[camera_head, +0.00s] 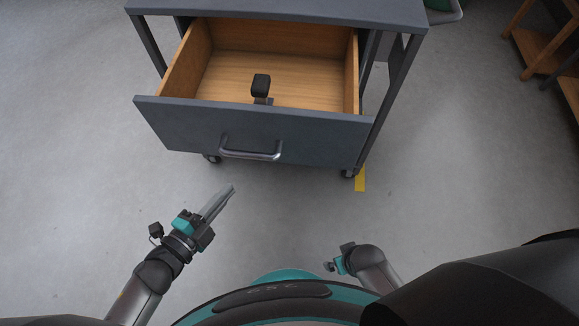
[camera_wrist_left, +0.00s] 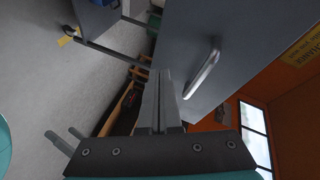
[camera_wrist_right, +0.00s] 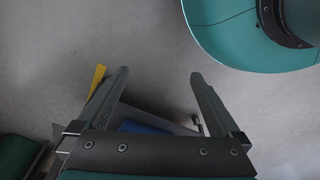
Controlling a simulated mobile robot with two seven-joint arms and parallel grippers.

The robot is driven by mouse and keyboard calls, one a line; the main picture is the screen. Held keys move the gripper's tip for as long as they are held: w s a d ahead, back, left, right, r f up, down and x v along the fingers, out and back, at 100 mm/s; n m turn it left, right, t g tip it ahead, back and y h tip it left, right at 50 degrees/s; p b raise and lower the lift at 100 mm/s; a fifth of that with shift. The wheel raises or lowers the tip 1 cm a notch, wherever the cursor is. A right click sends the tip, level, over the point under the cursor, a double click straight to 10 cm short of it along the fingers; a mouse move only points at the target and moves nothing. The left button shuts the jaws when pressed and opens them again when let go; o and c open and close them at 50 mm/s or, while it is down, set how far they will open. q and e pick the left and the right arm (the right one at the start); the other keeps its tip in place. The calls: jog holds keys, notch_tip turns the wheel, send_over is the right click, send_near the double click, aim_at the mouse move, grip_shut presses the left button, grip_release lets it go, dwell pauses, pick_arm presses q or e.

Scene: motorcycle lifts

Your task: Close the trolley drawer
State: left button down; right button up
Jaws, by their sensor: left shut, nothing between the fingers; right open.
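The grey trolley (camera_head: 290,10) stands ahead of me in the head view. Its drawer (camera_head: 255,130) is pulled out towards me, with a wooden inside and a grey front. A silver bar handle (camera_head: 250,154) is on the drawer front, and it also shows in the left wrist view (camera_wrist_left: 202,74). A small black object (camera_head: 261,86) stands inside the drawer near the front panel. My left gripper (camera_head: 229,190) is shut and empty, below and left of the handle, apart from it. My right gripper (camera_wrist_right: 160,75) is open and empty; in the head view its fingers are hardly visible.
The trolley has castors (camera_head: 349,173) on the grey floor. A yellow floor mark (camera_head: 360,179) lies by the right castor. A wooden shelf unit (camera_head: 540,40) stands at the far right.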

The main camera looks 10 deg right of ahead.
pick_arm(q)
jog(key=s+d+r+m+g+h+b, duration=0.35)
jog(key=d+r+m+h, duration=0.2)
jog(key=m, duration=0.25)
jog(key=m+b, duration=0.1)
jog(key=b, duration=0.1)
send_near(312, 145)
jog(key=s+d, duration=0.1)
jog(key=d, duration=0.3)
jog(key=w, duration=0.2)
jog(key=shift+w+d+f+h+b, duration=0.35)
jog(key=shift+f+b, duration=0.05)
jog(key=shift+w+d, duration=0.15)
jog(key=shift+w, duration=0.4)
pick_arm(e)
jog(key=w+a+r, duration=0.1)
jog(key=w+r, duration=0.2)
jog(key=w, duration=0.2)
jog(key=shift+r+t, duration=0.15)
jog(key=shift+t, duration=0.25)
jog(key=shift+w, duration=0.1)
